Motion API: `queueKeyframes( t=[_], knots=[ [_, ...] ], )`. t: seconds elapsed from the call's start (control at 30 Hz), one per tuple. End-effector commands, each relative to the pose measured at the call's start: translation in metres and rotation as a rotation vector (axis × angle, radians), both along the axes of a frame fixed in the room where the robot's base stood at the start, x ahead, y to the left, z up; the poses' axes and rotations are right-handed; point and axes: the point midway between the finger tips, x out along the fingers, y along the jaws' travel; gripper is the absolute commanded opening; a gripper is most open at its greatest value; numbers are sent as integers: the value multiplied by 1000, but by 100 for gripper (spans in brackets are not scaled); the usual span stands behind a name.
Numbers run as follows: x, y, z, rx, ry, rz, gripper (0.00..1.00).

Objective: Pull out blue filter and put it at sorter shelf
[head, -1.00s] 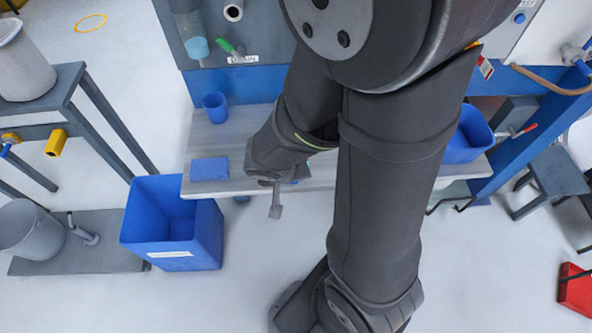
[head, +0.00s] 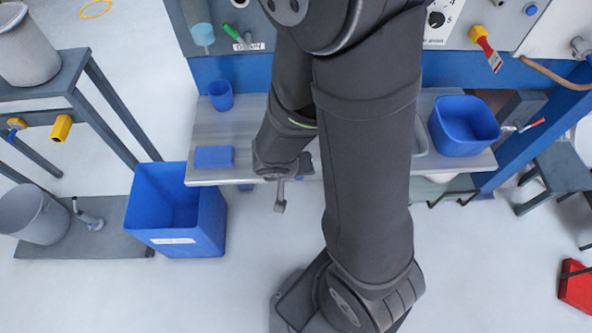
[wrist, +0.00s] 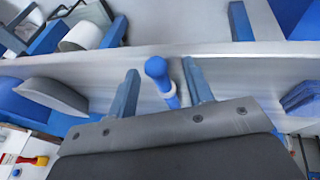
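A blue rod with a rounded top (wrist: 158,75) stands at the grey table's edge in the wrist view. It may be the blue filter, but I cannot tell. My gripper (wrist: 160,78) is open, with one finger on either side of the rod and a visible gap to each. In the head view my gripper (head: 280,195) hangs over the table's front edge, one finger visible, and my arm hides much of the table. I cannot tell which surface is the sorter shelf; the grey table (head: 235,125) carries a blue block (head: 213,156) and a blue cup (head: 220,95).
A large blue bin (head: 205,225) stands on the floor left of my gripper. A blue tub (head: 463,130) sits at the table's right end. A panel with a red-handled valve (head: 488,52) rises behind. A dark stand (head: 105,130) is at left. Floor in front is clear.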

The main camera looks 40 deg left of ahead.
Motion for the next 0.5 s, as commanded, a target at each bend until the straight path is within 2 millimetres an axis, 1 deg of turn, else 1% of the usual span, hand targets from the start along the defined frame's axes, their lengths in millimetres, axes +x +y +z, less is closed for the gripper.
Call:
queueKeyframes(
  t=[0.33, 0.5],
  knots=[
    [0, 0, 2, 1, -1, 0, 48],
    [-4, 0, 13, 4, -3, 0, 48]
  ],
)
